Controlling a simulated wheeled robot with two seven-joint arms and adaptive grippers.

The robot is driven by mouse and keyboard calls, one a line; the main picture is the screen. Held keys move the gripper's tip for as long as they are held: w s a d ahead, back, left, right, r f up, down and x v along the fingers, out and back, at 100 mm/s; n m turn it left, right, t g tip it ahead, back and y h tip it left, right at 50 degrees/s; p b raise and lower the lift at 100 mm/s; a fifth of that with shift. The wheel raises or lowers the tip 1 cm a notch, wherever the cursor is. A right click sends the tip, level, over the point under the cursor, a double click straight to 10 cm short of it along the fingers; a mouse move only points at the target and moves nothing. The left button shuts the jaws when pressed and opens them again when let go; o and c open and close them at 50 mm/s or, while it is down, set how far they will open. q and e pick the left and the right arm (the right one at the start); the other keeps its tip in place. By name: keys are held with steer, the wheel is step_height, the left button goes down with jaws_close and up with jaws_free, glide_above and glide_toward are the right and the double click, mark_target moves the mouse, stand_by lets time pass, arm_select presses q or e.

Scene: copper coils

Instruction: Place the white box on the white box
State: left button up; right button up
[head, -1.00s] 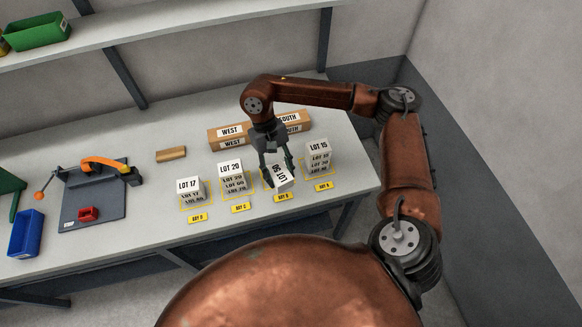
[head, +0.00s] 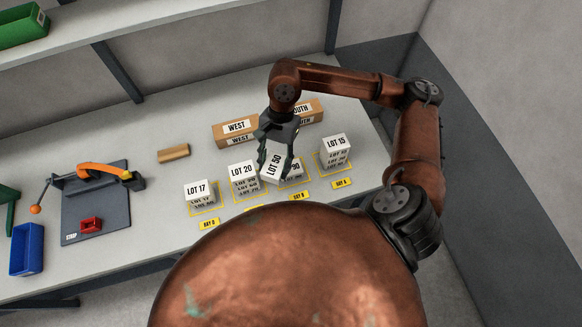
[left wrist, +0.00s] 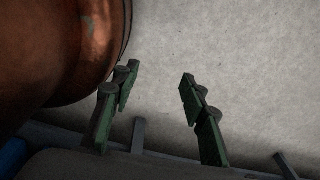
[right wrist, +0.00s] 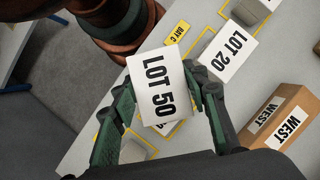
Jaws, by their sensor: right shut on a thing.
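My right gripper (head: 276,152) is shut on a white box labelled LOT 50 (head: 272,166), tilted and held above the bench. In the right wrist view the LOT 50 box (right wrist: 158,92) fills the space between the fingers (right wrist: 165,105). In the head view it hangs between the LOT 20 stack (head: 242,172) and a partly hidden white box (head: 294,168) in the bay to its right. Whether it touches either cannot be told. White stacks labelled LOT 17 (head: 197,188) and LOT 15 (head: 335,143) stand at either end. My left gripper (left wrist: 160,85) is open and empty.
Brown boxes marked WEST (head: 236,128) and SOUTH (head: 306,110) lie behind the stacks. A wooden block (head: 173,153), a dark fixture board (head: 97,205) and a blue bin (head: 27,250) are to the left. The back left bench is mostly clear.

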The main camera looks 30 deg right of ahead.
steer(key=m, duration=0.1)
steer(key=s+a+m+t, duration=0.1)
steer(key=m+y, duration=0.1)
steer(key=m, duration=0.1)
steer(key=shift+s+a, duration=0.3)
steer(key=shift+s, duration=0.05)
steer(key=d+m+t, duration=0.1)
steer(key=m, duration=0.1)
steer(key=d+f+m+t, duration=0.1)
steer(key=d+m, duration=0.1)
steer(key=w+d+f+m, duration=0.1)
steer(key=d+m, duration=0.1)
steer(key=shift+w+f+m+t, duration=0.1)
steer(key=shift+m+t, duration=0.2)
steer(key=shift+t, duration=0.1)
glide_above(291, 171)
steer(key=f, duration=0.4)
steer(key=shift+w+a+f, duration=0.15)
steer(key=shift+a+f, duration=0.05)
steer(key=shift+f, duration=0.2)
steer(key=shift+w+d+f, duration=0.35)
steer(key=shift+f, duration=0.3)
step_height(291, 171, down, 3)
steer(key=shift+d+f+p, duration=0.1)
steer(key=shift+p, duration=0.25)
arm_select(q)
steer(key=shift+w+r, duration=0.3)
steer(key=shift+w, duration=0.3)
